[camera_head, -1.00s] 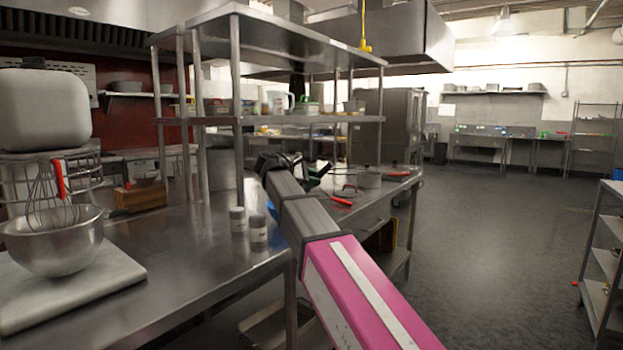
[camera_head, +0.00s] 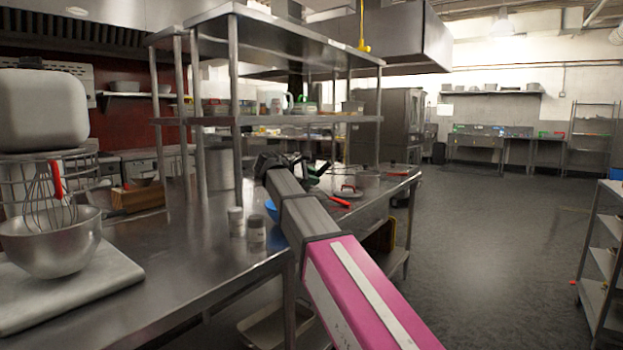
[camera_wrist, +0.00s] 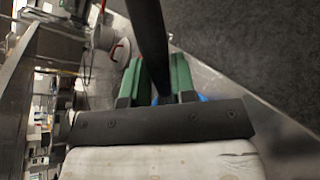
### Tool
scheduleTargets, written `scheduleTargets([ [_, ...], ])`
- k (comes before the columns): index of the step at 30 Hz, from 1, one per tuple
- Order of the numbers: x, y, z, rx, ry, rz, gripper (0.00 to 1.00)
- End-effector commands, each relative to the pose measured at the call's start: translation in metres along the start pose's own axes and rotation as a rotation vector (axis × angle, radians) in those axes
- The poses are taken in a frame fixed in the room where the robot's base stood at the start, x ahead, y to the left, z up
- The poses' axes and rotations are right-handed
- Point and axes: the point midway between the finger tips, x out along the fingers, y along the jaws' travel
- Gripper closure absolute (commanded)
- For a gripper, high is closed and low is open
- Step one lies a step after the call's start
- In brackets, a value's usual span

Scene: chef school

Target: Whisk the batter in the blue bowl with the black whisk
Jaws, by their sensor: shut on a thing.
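My gripper (camera_wrist: 156,80) has green fingers, closed on a long black handle (camera_wrist: 148,35) in the wrist view. The handle appears to be the black whisk's; its wire end does not show. The blue bowl (camera_head: 271,210) shows only as a small blue patch behind my arm in the head view. A blue sliver of it (camera_wrist: 203,98) also shows beneath my gripper in the wrist view. The batter is hidden. In the head view my gripper (camera_head: 318,170) is small and partly covered by my wrist, beyond the bowl's visible edge.
Two small shakers (camera_head: 246,228) stand on the steel counter beside my arm. A pot (camera_head: 367,181) and a red-handled pan (camera_head: 341,201) lie beyond. A steel mixing bowl (camera_head: 52,243) with a wire whisk stands at left. Shelf posts rise behind; floor at right is open.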

Motion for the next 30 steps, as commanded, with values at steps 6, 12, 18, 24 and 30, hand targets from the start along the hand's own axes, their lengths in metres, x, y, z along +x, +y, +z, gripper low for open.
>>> scheduleTargets([
  [6, 0.000, 0.001, 0.001, 0.001, 0.000, 0.000, 0.99],
  [12, -0.005, 0.011, 0.011, 0.002, 0.000, 0.001, 0.99],
  [18, -0.011, 0.021, 0.023, 0.001, 0.000, 0.001, 0.99],
  [24, -0.017, 0.031, 0.036, 0.002, 0.000, 0.001, 0.99],
  [30, -0.022, 0.041, 0.048, 0.001, 0.000, 0.000, 0.99],
])
